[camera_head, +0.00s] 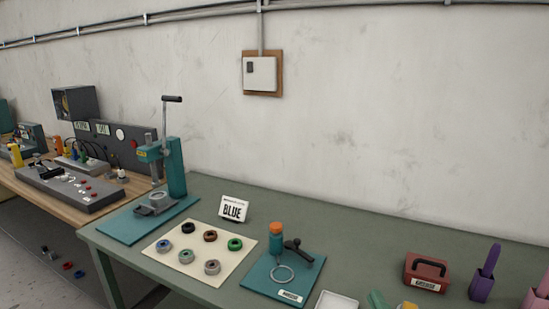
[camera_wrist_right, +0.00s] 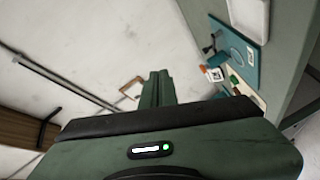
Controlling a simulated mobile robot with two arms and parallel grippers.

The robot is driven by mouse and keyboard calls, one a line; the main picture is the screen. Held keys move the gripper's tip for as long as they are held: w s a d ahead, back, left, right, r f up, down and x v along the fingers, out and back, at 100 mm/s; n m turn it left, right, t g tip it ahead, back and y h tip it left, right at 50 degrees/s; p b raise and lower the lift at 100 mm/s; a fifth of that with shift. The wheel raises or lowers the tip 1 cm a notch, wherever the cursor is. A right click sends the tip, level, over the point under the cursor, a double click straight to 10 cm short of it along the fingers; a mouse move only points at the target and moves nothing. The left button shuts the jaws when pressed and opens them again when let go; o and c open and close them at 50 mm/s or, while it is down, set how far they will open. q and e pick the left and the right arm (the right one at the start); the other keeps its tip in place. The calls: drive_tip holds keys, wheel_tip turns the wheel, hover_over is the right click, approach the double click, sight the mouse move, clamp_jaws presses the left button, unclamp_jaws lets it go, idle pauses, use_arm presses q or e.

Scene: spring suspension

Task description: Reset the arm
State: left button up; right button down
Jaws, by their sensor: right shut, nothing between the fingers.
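My right gripper (camera_wrist_right: 157,88) shows in the right wrist view, dark green, its two fingers together with nothing visible between them. It points toward the pale wall, clear of the bench, whose items appear at the upper right of that view. Neither of my grippers shows in the head view. A teal lever press (camera_head: 175,168) stands at the left end of the green bench, its black-handled lever (camera_head: 168,100) pointing up. No gripper touches it.
A wooden bench with control panels stands left. A wall box (camera_head: 261,73) hangs behind.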

drive_tip(key=s+d+f+m+g+h, duration=0.1)
drive_tip(key=s+f+m+g, duration=0.35)
drive_tip(key=f, duration=0.35)
drive_tip(key=s+d+f+m+g, duration=0.25)
drive_tip(key=s+f, duration=0.25)
drive_tip(key=f, duration=0.3)
drive_tip(key=s+a+f+m+g+y, duration=0.1)
drive_tip(key=s+f+m+g, duration=0.1)
drive_tip(key=s+f+g, duration=0.4)
drive_tip(key=s+a+f+m+g, duration=0.1)
drive_tip(key=s+a+f+m, duration=0.15)
drive_tip(key=s, duration=0.55)
wheel_tip(320, 180, down, 30)
drive_tip(key=g+b, duration=0.1)
drive_tip(key=b, duration=0.4)
drive_tip(key=s+d+f+b, duration=0.2)
drive_tip(key=s+f, duration=0.7)
drive_tip(key=f, duration=0.1)
drive_tip(key=s+d+f+n+g+b, duration=0.1)
drive_tip(key=s+d+f, duration=0.1)
drive_tip(key=s+f, duration=0.6)
wheel_tip(320, 180, down, 3)
drive_tip(key=shift+s+f+b, duration=0.15)
drive_tip(key=shift+s+b, duration=0.2)
drive_tip(key=shift+b, duration=0.05)
